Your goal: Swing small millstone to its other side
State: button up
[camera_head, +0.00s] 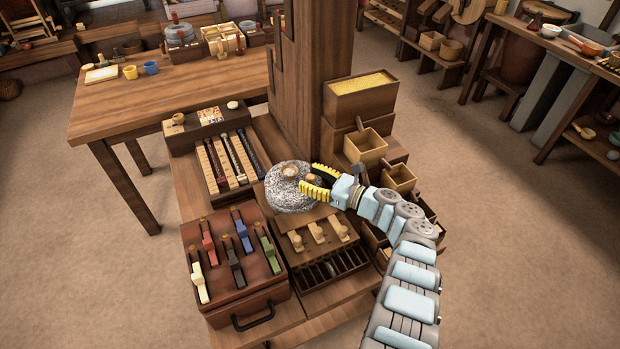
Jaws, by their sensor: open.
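The small millstone (284,199) is a round, speckled grey stone. It lies flat in the middle of the bench, in front of the wooden post. A light round wooden piece shows on its top. My gripper (313,180) reaches in from the right, with its yellow ridged fingers at the stone's right side. The fingers are open and one lies over the stone's right edge. Whether they touch the stone or the wooden piece on it, I cannot tell. The fingers hide part of the stone's right side.
A red-brown case (262,290) with coloured levers stands front left. A slotted rack (205,177) is left of the stone, and a board with wooden knobs (291,226) is in front. The post (312,90) rises behind. Small wooden boxes (364,149) crowd the right, near my arm.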

grip_shut()
